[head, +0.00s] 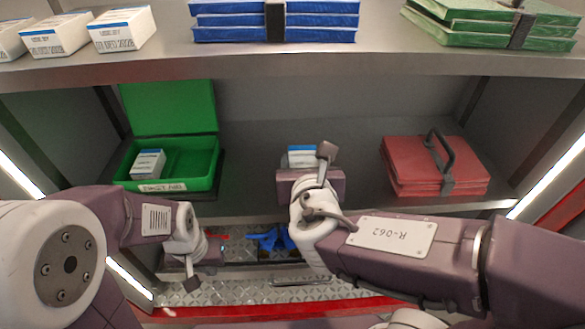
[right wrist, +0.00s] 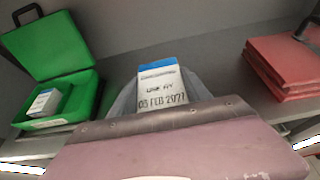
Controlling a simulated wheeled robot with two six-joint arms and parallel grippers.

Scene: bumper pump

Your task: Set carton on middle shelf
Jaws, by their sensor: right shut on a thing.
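A small white carton with a blue top (head: 301,154) is in my right gripper (head: 309,176), over the middle shelf (head: 262,150), between the green box and the red pack. In the right wrist view, the carton (right wrist: 161,87) faces me with a date reading 03 FEB 2027, held between the grey fingers. The gripper body hides its lower part, and I cannot tell whether it touches the shelf. My left gripper (head: 191,268) is low at the left, in front of the lower level and empty-looking; its fingers are not clear.
An open green first aid box (head: 205,160) with a small carton (head: 148,164) inside stands left on the middle shelf. A red pack (head: 430,168) lies right. The upper shelf (head: 290,66) holds cartons, blue packs and green packs. Blue items (head: 268,240) lie below.

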